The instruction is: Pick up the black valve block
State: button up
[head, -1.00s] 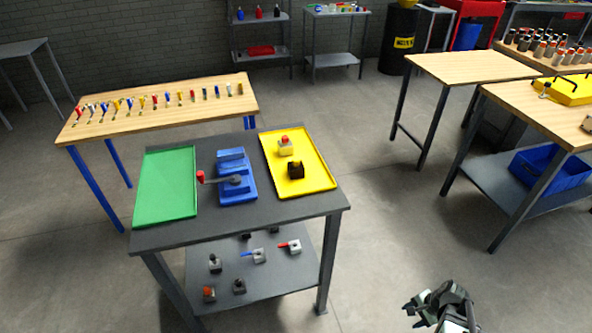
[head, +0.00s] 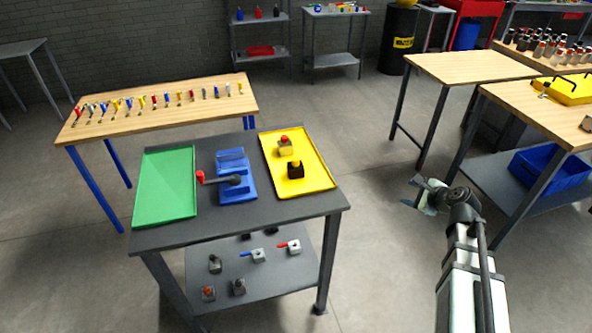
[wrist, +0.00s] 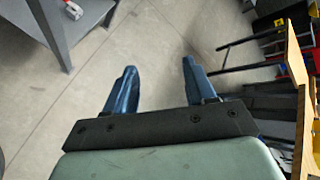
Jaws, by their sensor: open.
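The black valve block (head: 295,170) sits on the yellow tray (head: 318,182) at the right of the grey table, in front of a pale block with a red top (head: 284,147). My gripper (head: 414,193) is in the air to the right of the table, well apart from the block. In the wrist view its two blue fingers (wrist: 155,85) are spread with bare floor between them. The wrist view does not show the black block.
The grey table (head: 235,231) also holds a green tray (head: 166,187) and a blue fixture with a red-knobbed lever (head: 232,177). Several valve parts lie on its lower shelf (head: 262,277). A wooden bench (head: 530,110) stands at the right. Open floor lies between.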

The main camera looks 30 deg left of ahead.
jog(key=s+a+r+m+g+y, duration=0.1)
jog(key=s+a+r, duration=0.1)
jog(key=a, duration=0.4)
jog(key=s+a+r+m+y, duration=0.2)
jog(key=a, duration=0.5)
jog(key=m+g+y, duration=0.2)
jog(key=m, duration=0.1)
send_near(295, 160)
jog(key=x, duration=0.3)
jog(key=shift+w+a+f, duration=0.2)
jog(key=shift+w+f, duration=0.05)
jog(key=shift+w, duration=0.1)
jog(key=shift+s+x, duration=0.2)
jog(key=shift+x, duration=2.95)
jog(key=shift+a+r, duration=0.1)
jog(key=shift+r, duration=0.05)
grip_shut()
